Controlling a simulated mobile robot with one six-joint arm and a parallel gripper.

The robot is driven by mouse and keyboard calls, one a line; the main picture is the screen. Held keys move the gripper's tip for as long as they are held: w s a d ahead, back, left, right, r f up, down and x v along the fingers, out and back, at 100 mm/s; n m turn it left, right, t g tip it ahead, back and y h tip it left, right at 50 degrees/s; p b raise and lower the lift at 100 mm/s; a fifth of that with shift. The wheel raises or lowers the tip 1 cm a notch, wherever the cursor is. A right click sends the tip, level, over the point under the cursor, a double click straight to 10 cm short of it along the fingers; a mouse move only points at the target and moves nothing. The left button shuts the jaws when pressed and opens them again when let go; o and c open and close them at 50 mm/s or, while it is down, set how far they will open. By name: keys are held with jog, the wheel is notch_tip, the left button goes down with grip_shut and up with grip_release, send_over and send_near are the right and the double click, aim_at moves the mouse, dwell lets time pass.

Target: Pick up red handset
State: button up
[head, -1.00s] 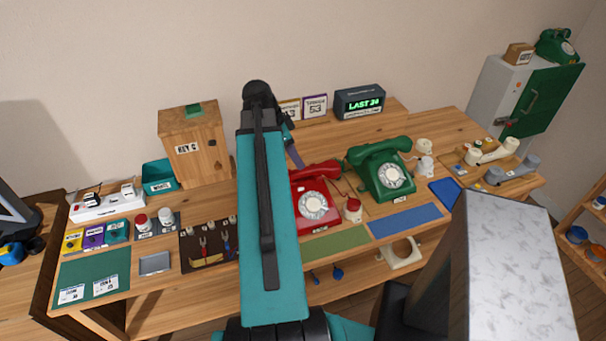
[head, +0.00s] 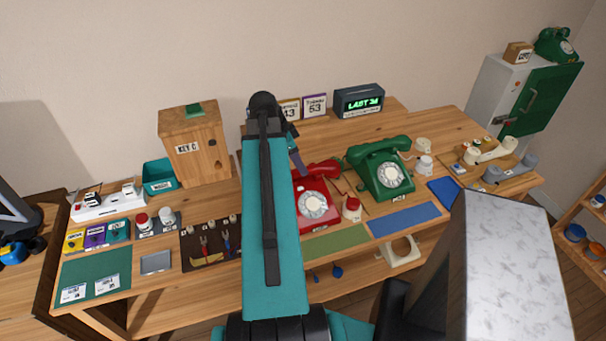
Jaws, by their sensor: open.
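The red phone (head: 316,207) stands on the workbench, right of my teal arm, with its white dial facing me. Its red handset (head: 322,170) lies across the top of the phone; its left end is hidden behind my arm and gripper. My gripper (head: 298,164) is at the end of the arm, just above and left of the visible handset. It is small and partly hidden by the arm in this view. It looks empty, and I cannot tell whether it touches the handset.
A green phone (head: 382,170) stands close on the right of the red one. A small red-and-white jar (head: 352,208) is between them. A wooden key box (head: 194,145) stands at the back left. A display clock (head: 359,101) is behind. Green and blue mats (head: 404,220) lie in front.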

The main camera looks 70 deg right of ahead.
jog(key=shift+p+x, duration=0.7)
jog(key=shift+x, duration=0.4)
jog(key=shift+p+x, duration=0.3)
jog(key=shift+x, duration=0.95)
jog(key=shift+a, duration=0.15)
